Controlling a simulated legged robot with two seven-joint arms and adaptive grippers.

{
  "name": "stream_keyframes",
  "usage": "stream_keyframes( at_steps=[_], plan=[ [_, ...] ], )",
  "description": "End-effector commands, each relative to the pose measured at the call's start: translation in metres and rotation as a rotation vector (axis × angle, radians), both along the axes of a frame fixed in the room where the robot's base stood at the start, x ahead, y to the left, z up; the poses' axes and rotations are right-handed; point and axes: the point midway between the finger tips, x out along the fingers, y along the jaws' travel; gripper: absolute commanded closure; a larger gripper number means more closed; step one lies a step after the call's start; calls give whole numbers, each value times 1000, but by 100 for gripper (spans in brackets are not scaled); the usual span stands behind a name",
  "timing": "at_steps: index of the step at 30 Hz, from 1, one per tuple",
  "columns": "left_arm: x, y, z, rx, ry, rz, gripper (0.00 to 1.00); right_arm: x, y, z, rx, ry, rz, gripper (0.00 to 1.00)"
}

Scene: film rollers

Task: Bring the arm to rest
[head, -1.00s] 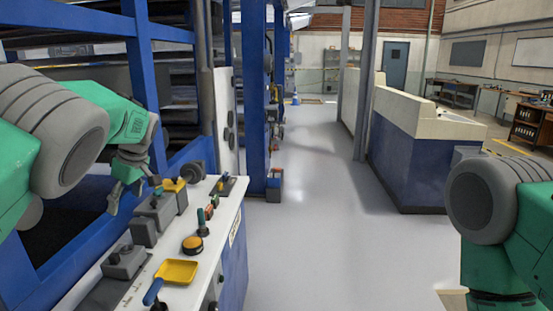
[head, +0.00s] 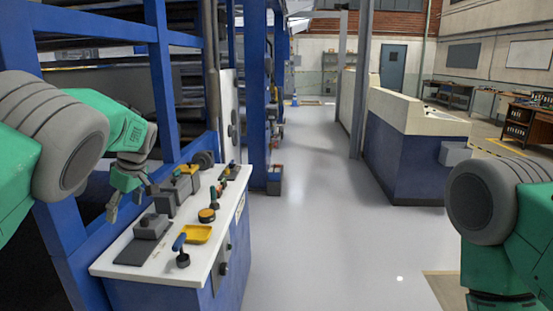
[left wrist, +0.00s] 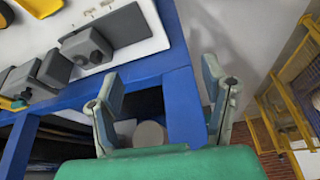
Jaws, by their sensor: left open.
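My left arm (head: 60,150) comes in from the left in the head view, bent, with its green and grey links high. My left gripper (head: 130,200) hangs open and empty beside the left edge of the white-topped bench (head: 219,243). In the left wrist view my gripper (left wrist: 160,78) has its two fingers spread wide with nothing between them. My right arm (head: 495,220) shows at the right edge of the head view, and its gripper is out of the picture.
On the bench are a yellow scoop (head: 197,234), a blue-handled tool (head: 181,252), a round orange-topped item (head: 207,215) and grey boxes (head: 151,226). A blue frame (head: 160,85) stands behind. The grey floor (head: 320,235) to the right is open, up to a blue-and-cream counter (head: 405,165).

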Motion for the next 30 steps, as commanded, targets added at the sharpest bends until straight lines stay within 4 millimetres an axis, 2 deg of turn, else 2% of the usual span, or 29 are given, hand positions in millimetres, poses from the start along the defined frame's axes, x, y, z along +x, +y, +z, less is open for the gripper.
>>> stream_keyframes(
  at_steps=[5, 11, 14, 17, 20, 21, 23, 24, 26, 27, 29, 30],
  plan=[
    [-11, 9, -39, -7, 31, -57, 33, 0, 0, -1, 0, -1, 0, 60],
    [-35, 20, -92, -14, 72, -153, 33, 0, 0, -2, 0, -1, 0, 60],
    [-53, 23, -127, -19, 99, -219, 33, 0, 0, -3, 0, -1, 0, 60],
    [-81, 26, -169, -26, 138, -307, 33, 0, 0, -4, 0, 0, 0, 60],
    [-126, 23, -221, -43, 188, -430, 33, 0, 0, -6, 0, 0, 0, 60],
    [-148, 20, -242, -50, 207, -492, 33, 0, 0, -7, 0, 0, 0, 60],
    [-185, 12, -270, -64, 235, -586, 33, 0, 0, -8, 0, 0, 0, 60],
    [-210, 6, -287, -73, 253, -653, 33, 0, 0, -9, 0, 0, 0, 60],
    [-250, -6, -307, -91, 276, -756, 33, 0, 0, -10, 0, 0, 0, 60],
    [-277, -15, -318, -104, 289, -824, 33, 0, 0, -10, 0, 0, 0, 60],
    [-318, -31, -329, -125, 305, -931, 33, 0, 0, -11, 0, 0, 0, 60],
    [-345, -41, -334, -140, 312, -1000, 33, 0, 0, -12, 0, 0, 0, 60]
  ],
)
